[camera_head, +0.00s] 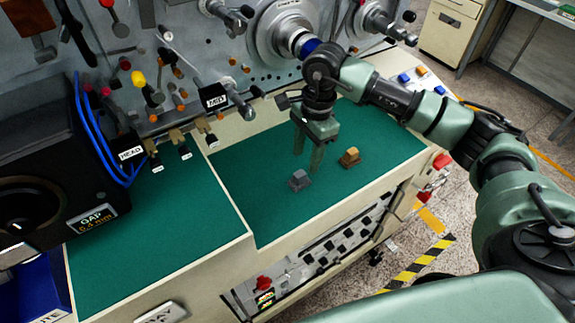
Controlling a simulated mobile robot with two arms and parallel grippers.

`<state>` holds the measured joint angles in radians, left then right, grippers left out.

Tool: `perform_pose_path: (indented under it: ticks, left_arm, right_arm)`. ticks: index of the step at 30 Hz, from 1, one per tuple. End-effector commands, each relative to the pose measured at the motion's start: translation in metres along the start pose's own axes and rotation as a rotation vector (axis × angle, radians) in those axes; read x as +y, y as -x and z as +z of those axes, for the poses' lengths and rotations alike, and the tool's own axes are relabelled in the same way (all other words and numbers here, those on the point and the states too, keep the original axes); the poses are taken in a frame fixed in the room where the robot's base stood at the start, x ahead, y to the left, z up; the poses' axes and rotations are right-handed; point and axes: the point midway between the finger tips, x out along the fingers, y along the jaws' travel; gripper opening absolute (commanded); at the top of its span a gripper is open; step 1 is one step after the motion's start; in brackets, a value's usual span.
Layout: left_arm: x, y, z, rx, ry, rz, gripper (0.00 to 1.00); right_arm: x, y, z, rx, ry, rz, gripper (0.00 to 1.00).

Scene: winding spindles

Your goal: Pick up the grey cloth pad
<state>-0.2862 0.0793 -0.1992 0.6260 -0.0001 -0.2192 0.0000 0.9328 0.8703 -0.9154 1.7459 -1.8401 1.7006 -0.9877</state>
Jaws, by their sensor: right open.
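The grey cloth pad (299,180) is a small grey block-like piece lying on the green work surface (240,187). My right gripper (308,164) points down just above and behind it. Its two fingers are apart with nothing between them, and it is not touching the pad as far as I can see. A brown piece of similar shape (350,157) lies to the right of the pad. My left gripper is out of view.
The machine panel (180,70) with knobs and levers stands behind the surface. A black box (45,190) marked GAP 0.4 mm is at the left. Labelled HEAD and MID blocks stick out of the panel.

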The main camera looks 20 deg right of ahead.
Motion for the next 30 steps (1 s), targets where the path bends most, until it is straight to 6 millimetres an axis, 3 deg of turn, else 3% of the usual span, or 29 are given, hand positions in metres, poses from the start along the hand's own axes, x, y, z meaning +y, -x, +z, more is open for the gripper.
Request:
perform_pose_path:
  ticks: [8, 15, 21, 28, 30]
  left_arm:
    - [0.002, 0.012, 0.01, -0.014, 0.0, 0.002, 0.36]
    - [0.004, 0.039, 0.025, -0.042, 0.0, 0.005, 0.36]
    - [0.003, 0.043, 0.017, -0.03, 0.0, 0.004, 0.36]
    - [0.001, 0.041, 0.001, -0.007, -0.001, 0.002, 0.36]
    - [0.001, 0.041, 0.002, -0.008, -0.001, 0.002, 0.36]
  right_arm:
    - [0.0, -0.022, 0.001, -0.001, -0.001, 0.004, 0.48]
    - [-0.006, -0.052, 0.004, -0.003, -0.001, 0.006, 0.48]
    - [-0.007, -0.076, 0.003, -0.002, 0.0, 0.001, 0.48]
    - [-0.007, -0.079, 0.002, -0.001, 0.0, 0.0, 0.48]
    - [-0.007, -0.079, 0.002, -0.001, 0.0, 0.0, 0.31]
